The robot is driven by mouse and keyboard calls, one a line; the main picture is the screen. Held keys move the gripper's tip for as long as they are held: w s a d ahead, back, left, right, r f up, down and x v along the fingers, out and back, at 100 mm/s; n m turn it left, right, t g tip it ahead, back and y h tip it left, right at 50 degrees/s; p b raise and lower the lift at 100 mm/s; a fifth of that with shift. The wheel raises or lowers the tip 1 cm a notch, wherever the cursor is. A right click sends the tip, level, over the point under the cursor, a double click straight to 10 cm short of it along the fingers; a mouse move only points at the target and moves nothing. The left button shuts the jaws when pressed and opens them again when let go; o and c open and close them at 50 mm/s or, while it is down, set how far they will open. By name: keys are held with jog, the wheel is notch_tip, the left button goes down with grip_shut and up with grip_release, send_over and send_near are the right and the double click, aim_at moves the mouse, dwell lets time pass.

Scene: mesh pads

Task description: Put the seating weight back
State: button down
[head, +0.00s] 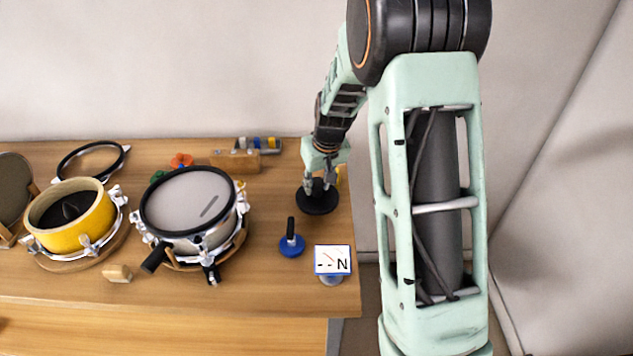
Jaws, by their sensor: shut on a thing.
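A black, round, disc-shaped weight (317,204), which I take to be the seating weight, is at the right end of the wooden table. My gripper (319,187) points down at its middle and is shut on its upper part. The fingers hide most of the grip point. The disc looks level and is at or just above the tabletop; I cannot tell which.
A blue-based tool with a black handle (292,245) and a white-faced gauge (332,261) stand in front. A mesh-headed drum (190,205), a yellow drum shell (72,214) and a black hoop (93,160) are left. A wooden block (236,161) lies behind.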

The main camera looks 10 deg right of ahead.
aim_at(317, 192)
jog(key=shift+x, duration=1.25)
jog(key=shift+s+f, duration=0.1)
jog(key=shift+s, duration=0.05)
jog(key=c, duration=2)
grip_release()
jog(key=shift+s+f, duration=0.2)
jog(key=shift+f, duration=0.1)
jog(key=o, duration=0.5)
jog(key=shift+c, duration=0.2)
jog(key=shift+r, duration=0.1)
jog(key=shift+s+d+r, duration=0.1)
jog(key=shift+r, duration=0.45)
jog(key=v, duration=1.1)
jog(key=shift+s, duration=0.1)
